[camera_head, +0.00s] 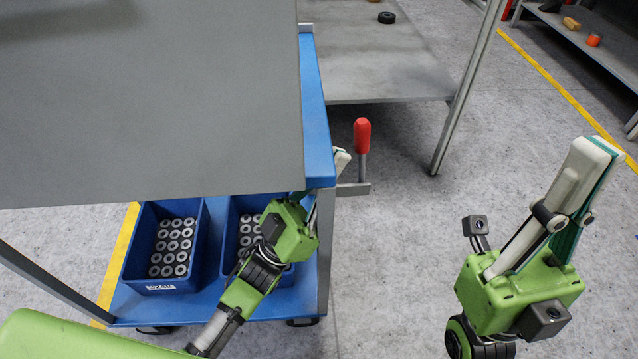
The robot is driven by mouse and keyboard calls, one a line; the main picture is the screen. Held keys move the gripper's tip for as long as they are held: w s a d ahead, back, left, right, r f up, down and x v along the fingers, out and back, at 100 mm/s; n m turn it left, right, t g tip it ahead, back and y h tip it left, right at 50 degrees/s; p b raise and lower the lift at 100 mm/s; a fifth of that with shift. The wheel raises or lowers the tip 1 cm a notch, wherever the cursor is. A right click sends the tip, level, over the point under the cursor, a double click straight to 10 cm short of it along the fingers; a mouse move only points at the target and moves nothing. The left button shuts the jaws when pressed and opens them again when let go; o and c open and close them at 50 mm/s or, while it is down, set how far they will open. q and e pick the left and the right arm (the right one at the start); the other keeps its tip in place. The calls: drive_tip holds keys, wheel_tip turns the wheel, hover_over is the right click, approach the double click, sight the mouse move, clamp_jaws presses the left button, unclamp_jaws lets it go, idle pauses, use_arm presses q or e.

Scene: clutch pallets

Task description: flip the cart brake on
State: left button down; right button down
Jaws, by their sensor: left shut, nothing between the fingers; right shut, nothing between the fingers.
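The cart (318,130) has a blue frame and stands at the left. Its brake lever (361,138) has a red grip on a grey shaft. It stands upright beside the cart's right front corner, on a grey bracket (353,189). My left gripper (341,160) is shut and empty. Its tips show just left of the lever's shaft, close to it; whether they touch is unclear. The cart's corner hides part of its fingers. My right gripper (600,150) is shut and empty over the floor at the right, well apart from the lever.
A large grey panel (150,110) covers the upper left. Two blue bins (128,268) (228,215) with metal rings sit on the cart's lower shelf (290,305). A grey rack (400,80) stands behind the lever. Another shelf (610,60) is at the upper right. Floor between my grippers is clear.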

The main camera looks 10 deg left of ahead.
use_arm(q)
drive_tip(key=shift+x, duration=1)
